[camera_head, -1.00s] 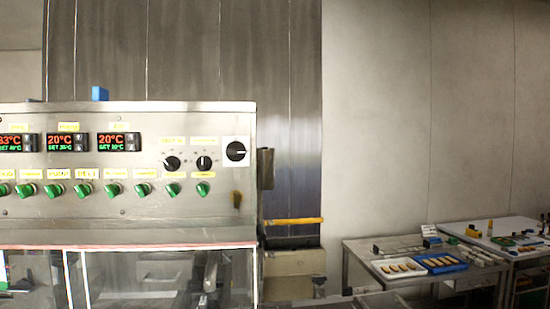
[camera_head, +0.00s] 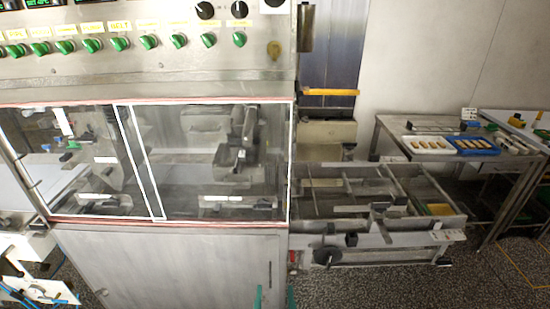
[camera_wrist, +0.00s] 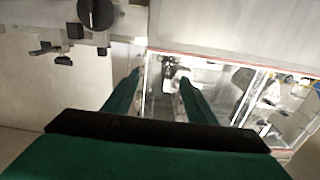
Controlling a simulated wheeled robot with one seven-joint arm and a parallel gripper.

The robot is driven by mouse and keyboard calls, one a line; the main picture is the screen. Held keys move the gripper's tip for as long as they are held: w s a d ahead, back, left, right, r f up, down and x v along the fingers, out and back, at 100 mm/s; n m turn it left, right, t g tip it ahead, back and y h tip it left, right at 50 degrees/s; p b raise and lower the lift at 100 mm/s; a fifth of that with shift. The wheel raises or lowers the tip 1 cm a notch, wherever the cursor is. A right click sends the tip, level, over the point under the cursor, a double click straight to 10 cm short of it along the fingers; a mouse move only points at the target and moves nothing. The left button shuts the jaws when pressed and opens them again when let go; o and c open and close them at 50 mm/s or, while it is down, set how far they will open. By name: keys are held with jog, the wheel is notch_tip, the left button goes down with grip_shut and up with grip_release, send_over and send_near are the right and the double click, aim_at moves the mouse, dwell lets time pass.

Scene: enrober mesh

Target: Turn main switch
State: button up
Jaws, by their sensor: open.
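The control panel (camera_head: 150,62) fills the upper left of the head view. At its upper right, a white plate with a black rotary switch (camera_head: 275,4) is cut by the top edge, so its handle position cannot be read. My gripper (camera_wrist: 159,77) has two green fingers standing apart with nothing between them in the wrist view. Its green fingertips (camera_head: 275,298) also show at the bottom edge of the head view, well below the panel. The switch is not recognisable in the wrist view.
Green knobs (camera_head: 179,41) line the panel, with black dials (camera_head: 205,10) above. A glazed cabinet (camera_head: 215,165) sits below. A conveyor frame with a black handwheel (camera_head: 327,256) stands to its right; the wheel also shows in the wrist view (camera_wrist: 95,13). A table with trays (camera_head: 428,145) stands further right.

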jog(key=w+r+t, duration=0.1)
jog(key=w+r, duration=0.9)
jog(key=r, duration=0.4)
jog(key=t, duration=0.3)
send_near(275, 0)
jog(key=x, duration=0.3)
jog(key=r+x, duration=0.1)
jog(key=x, duration=0.2)
jog(key=shift+w+r, duration=0.1)
jog(key=shift+r, duration=0.05)
jog(key=shift+c, duration=0.4)
jog(key=c, duration=1)
